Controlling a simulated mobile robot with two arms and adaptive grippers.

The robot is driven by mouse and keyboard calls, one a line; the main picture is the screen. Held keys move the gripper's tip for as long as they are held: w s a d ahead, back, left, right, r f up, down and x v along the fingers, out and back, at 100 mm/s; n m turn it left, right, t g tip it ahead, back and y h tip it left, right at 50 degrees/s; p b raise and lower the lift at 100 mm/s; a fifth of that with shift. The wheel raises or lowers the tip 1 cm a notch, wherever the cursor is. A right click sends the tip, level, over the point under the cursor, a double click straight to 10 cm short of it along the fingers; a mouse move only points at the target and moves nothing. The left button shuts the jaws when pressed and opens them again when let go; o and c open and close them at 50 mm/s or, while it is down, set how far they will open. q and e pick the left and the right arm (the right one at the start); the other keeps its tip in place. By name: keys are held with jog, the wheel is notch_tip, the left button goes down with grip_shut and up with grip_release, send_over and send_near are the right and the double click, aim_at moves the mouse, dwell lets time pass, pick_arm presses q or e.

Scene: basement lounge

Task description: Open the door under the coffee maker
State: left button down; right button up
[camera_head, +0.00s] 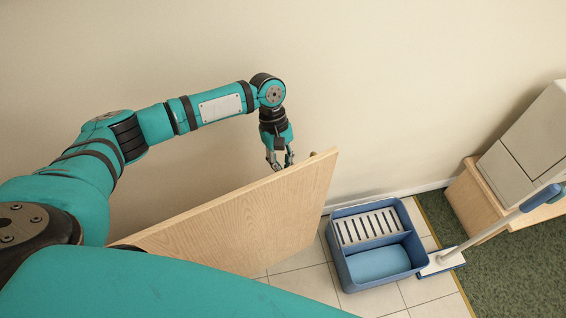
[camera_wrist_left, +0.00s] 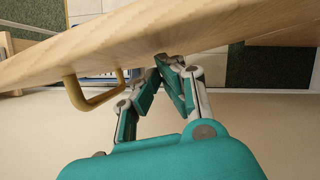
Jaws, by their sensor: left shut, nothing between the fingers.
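A light wood door panel (camera_head: 262,212) stands slanted across the middle of the head view, with its plain face toward the camera. In the left wrist view the same door (camera_wrist_left: 190,28) fills the upper part, and a curved wooden handle (camera_wrist_left: 91,100) sticks out from its side. My left gripper (camera_head: 280,163) is between the door and the wall, on the handle's side, close to the door's free end. Its fingers (camera_wrist_left: 168,66) are shut and empty, near the door face and apart from the handle. The coffee maker and cabinet body are not in view. My right gripper is not in view.
A blue bucket (camera_head: 341,264) with a slatted grey insert stands on the tiles just right of the door. A mop (camera_head: 440,262) lies beside it. A wooden cabinet (camera_head: 473,196) with a pale box (camera_head: 520,148) is at right. The beige wall (camera_head: 400,80) is behind.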

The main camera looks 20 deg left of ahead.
pick_arm(q)
jog(key=shift+m, duration=0.5)
jog(key=s+d+p, duration=0.1)
jog(key=p, duration=0.2)
jog(key=s+d+r+p, duration=0.1)
jog(key=s+d+p, duration=0.1)
jog(key=p, duration=0.1)
jog(key=shift+d, duration=0.2)
jog(key=s+d+m+p, duration=0.1)
jog(key=s+d+p, duration=0.3)
jog(key=p, duration=0.1)
jog(key=shift+s+d+f+m+g+y, duration=0.35)
jog(key=shift+s+f+m+g+y, duration=0.05)
jog(key=shift+f, duration=0.05)
notch_tip(320, 180, up, 9)
jog(key=p, duration=1.1)
send_over(292, 178)
jog(key=d, duration=0.3)
jog(key=shift+s+a+r, duration=0.2)
jog(key=shift+s, duration=0.15)
